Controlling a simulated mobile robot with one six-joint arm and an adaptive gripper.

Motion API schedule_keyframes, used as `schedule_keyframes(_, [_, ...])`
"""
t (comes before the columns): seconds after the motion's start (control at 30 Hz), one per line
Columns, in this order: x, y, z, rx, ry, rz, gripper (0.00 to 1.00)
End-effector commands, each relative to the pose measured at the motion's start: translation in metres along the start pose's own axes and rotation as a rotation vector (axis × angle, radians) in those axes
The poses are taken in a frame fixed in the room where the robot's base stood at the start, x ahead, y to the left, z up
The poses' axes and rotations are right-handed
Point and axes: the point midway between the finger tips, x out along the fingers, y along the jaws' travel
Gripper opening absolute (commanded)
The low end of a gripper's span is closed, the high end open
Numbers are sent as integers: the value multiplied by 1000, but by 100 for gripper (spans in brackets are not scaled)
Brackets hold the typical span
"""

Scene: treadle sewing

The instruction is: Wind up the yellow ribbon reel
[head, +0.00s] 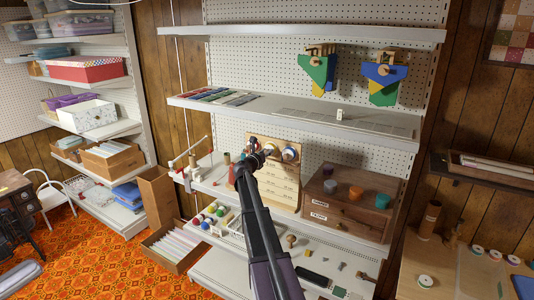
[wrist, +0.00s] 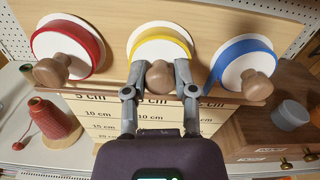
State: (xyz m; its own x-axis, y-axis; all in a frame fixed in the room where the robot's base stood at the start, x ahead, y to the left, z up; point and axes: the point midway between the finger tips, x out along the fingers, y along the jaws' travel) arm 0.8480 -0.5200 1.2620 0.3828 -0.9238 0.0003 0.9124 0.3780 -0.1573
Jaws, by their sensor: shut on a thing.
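The yellow ribbon reel (wrist: 160,42) is the middle of three reels on a wooden stand, a white disc with a yellow rim and a wooden knob (wrist: 160,77). My gripper (wrist: 161,72) is shut on that knob, one finger on each side. In the head view my gripper (head: 262,157) reaches the stand and hides most of the yellow reel. A red reel (wrist: 68,47) is to its left and a blue reel (wrist: 243,66) to its right, each with its own knob.
The stand's front (wrist: 150,121) has length marks in cm. A red thread cone (wrist: 55,120) stands at the left. A wooden drawer cabinet (head: 345,205) with small coloured pots stands at the right. A shelf (head: 300,120) is above.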

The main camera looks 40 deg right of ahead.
Motion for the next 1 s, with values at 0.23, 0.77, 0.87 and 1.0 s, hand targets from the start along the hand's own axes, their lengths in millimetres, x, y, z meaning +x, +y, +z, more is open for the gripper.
schedule_keyframes(0.23, [1, 2, 1, -2, -3, 4, 47])
schedule_keyframes(0.77, [-1, 0, 0, 1, 0, 1, 70])
schedule_keyframes(0.87, [-6, 0, 0, 1, 0, 1, 70])
schedule_keyframes(1.0, [-18, 0, 0, 2, -1, 2, 70])
